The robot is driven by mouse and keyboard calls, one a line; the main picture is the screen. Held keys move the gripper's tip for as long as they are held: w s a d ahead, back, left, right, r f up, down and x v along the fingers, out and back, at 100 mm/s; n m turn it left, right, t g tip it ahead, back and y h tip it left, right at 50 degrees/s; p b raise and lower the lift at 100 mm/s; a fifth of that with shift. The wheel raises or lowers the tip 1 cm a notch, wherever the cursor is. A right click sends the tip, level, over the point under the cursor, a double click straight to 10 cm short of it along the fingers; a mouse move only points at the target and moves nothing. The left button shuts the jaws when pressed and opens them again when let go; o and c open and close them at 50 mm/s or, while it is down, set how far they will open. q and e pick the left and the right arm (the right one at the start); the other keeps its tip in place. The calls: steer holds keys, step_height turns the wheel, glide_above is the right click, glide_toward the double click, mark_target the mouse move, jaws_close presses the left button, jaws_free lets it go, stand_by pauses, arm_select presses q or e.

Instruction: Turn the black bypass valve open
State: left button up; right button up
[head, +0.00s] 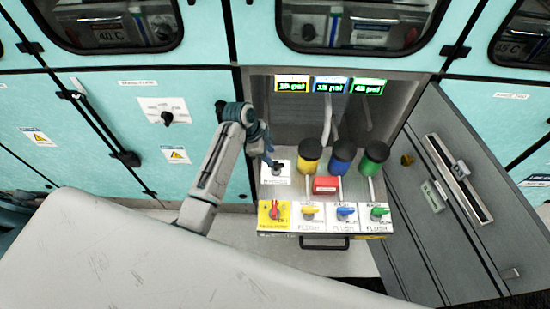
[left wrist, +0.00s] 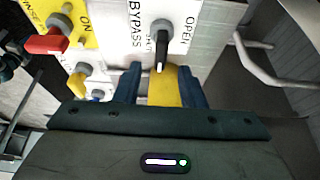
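The black bypass valve (head: 278,166) sits on a white plate at the back left of the module tray in the head view. In the left wrist view the black valve handle (left wrist: 162,42) points down the picture, between the words BYPASS and OPEN. My left gripper (head: 267,160) is beside the valve in the head view. In the left wrist view its two blue fingers (left wrist: 160,82) are apart, with the handle's tip just beyond the gap between them. I cannot tell whether they touch it. My right gripper is not in view.
Yellow (head: 296,158), blue (head: 341,157) and green (head: 373,158) black-topped canisters stand right of the valve. A red block (head: 325,184) lies before them. A red-handled valve (head: 275,211) and several flush valves line the front. A grey door (head: 450,215) stands open at right.

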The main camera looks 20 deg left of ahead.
mark_target(276, 167)
arm_select(q)
steer(key=shift+p+x, duration=0.35)
steer(key=shift+x, duration=2.3)
steer(key=shift+a, duration=0.1)
jaws_close()
